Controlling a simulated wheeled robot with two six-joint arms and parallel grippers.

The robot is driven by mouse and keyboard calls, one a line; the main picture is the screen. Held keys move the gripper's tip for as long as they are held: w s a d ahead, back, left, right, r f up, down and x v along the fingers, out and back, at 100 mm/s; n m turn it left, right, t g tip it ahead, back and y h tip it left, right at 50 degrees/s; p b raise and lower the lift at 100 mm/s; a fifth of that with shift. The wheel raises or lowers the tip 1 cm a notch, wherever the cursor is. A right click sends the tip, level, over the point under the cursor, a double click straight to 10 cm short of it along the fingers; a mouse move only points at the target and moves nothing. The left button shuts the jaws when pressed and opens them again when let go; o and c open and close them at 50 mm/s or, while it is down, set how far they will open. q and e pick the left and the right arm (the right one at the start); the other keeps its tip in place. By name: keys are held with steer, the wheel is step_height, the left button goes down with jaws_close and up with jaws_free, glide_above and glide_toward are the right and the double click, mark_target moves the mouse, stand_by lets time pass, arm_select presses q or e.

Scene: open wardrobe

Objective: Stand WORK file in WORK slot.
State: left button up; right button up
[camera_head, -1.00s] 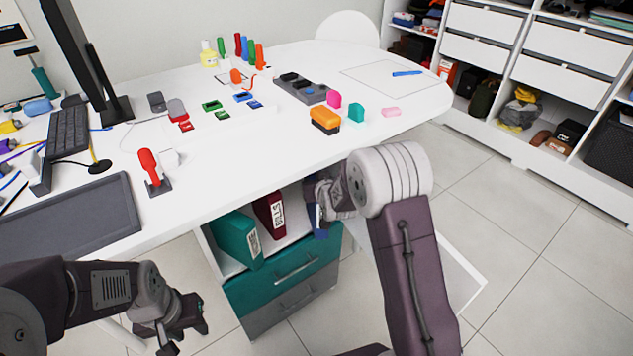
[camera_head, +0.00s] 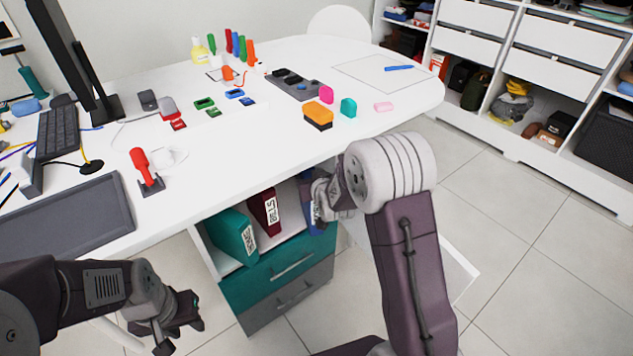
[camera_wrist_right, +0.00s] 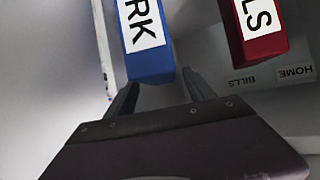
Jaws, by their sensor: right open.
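The blue WORK file (camera_wrist_right: 150,66) stands beside the red BILLS file (camera_wrist_right: 253,35) in the right wrist view, its white label facing me. In the head view the WORK file (camera_head: 306,203) is a narrow blue strip at the right of the shelf under the desk, partly hidden by my right arm. My right gripper (camera_wrist_right: 160,95) is open, its fingertips close to the file's near end; whether they touch it is unclear. The WORK slot's label is hidden. My left gripper (camera_head: 182,318) hangs low at the left, away from the files; its jaws are unclear.
A teal file (camera_head: 235,237) stands left of the red one. HOME (camera_wrist_right: 295,74) and BILLS (camera_wrist_right: 240,81) labels show on the shelf. Teal and grey drawers (camera_head: 282,275) lie below. The white desk (camera_head: 225,155) overhangs the shelf.

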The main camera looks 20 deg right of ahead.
steer(key=p+v, duration=0.1)
steer(key=v, duration=0.8)
steer(key=s+f+g, duration=0.4)
steer(key=s+g, duration=0.1)
steer(key=s, duration=0.6)
steer(key=s+f+g, duration=0.4)
steer(key=s+g, duration=0.2)
steer(key=s, duration=0.5)
steer(key=shift+s+a+y, duration=0.35)
steer(key=shift+y, duration=0.05)
